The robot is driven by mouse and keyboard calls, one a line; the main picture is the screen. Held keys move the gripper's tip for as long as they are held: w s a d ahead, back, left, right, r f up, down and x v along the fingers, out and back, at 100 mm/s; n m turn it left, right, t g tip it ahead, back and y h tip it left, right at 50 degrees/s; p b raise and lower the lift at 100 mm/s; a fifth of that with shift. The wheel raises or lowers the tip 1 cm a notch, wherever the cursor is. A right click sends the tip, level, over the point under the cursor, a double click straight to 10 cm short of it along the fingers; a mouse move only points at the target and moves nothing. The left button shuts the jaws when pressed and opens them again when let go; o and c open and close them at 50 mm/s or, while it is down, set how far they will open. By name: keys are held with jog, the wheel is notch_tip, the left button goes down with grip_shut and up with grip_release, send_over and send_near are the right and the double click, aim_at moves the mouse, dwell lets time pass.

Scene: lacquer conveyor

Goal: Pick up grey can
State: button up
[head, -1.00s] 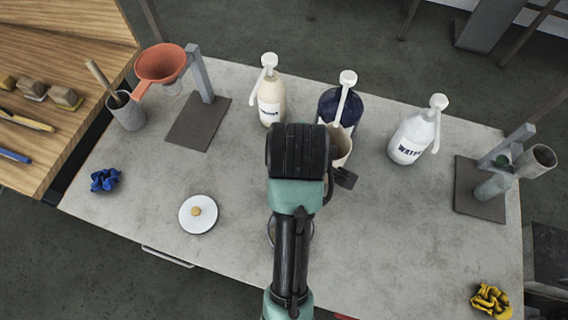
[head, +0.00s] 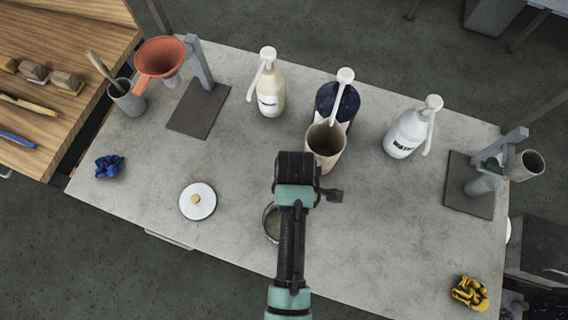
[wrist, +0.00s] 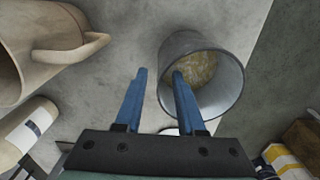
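The grey can (wrist: 176,48) is open-topped, with pale yellowish stuff inside, right of centre in the wrist view. In the head view the grey can (head: 268,226) shows only in part, behind my arm near the table's front edge. My gripper (wrist: 159,72) is open, its two blue fingers apart with nothing between them. The right fingertip overlaps the can's rim and opening in the wrist view; I cannot tell whether it is inside or above. The left fingertip is clear of the can. The fingers are hidden in the head view.
A beige jug (head: 325,148) stands behind my gripper, before a dark blue pump bottle (head: 347,103). Cream (head: 270,94) and white (head: 405,135) pump bottles flank it. A white lid (head: 197,202) lies left. Blue (head: 109,166) and yellow (head: 469,293) cloths lie near the ends.

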jog(key=shift+a+f+p, duration=0.1)
jog(key=shift+f+p, duration=0.2)
jog(key=shift+f, duration=1.75)
grip_shut()
jog(key=shift+w+r, duration=0.1)
